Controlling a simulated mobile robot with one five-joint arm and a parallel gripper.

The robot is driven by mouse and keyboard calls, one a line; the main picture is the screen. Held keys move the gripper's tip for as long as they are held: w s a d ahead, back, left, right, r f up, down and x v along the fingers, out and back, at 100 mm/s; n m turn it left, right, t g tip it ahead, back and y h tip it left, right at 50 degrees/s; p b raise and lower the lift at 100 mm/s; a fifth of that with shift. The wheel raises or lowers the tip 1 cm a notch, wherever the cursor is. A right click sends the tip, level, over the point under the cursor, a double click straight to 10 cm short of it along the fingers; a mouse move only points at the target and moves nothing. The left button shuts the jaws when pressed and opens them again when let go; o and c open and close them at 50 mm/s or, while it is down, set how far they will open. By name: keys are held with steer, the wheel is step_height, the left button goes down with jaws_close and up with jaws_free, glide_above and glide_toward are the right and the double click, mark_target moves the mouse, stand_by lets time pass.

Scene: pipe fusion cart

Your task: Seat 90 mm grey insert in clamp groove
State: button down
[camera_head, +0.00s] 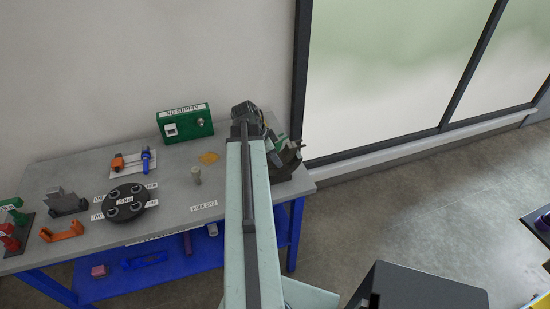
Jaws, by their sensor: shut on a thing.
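My arm reaches up the picture to the right end of the workbench. My gripper (268,132) is at its far end, partly hidden by my dark wrist. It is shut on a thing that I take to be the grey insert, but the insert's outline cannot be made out. The dark clamp machine (288,160) stands at the bench's right end, just below and right of my gripper. Its groove is too small and too covered to see, so I cannot tell whether the insert touches it.
On the grey bench (170,222) stand a black round holder (125,215), a green box (185,122), a beige cylinder (196,175), an orange bracket (62,232) and a grey stand (66,203). A blue lower shelf (125,288) holds loose parts. A window (395,75) is behind.

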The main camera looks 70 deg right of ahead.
steer(key=shift+f+b, duration=1.75)
steer(key=c, duration=0.9)
jaws_free()
steer(key=shift+r, duration=0.1)
steer(key=p+v, duration=0.7)
steer(key=shift+s+r, duration=0.15)
steer(key=shift+r, duration=0.1)
steer(key=shift+w+a+r, duration=0.15)
steer(key=shift+w+r, duration=0.05)
steer(key=shift+f, duration=0.1)
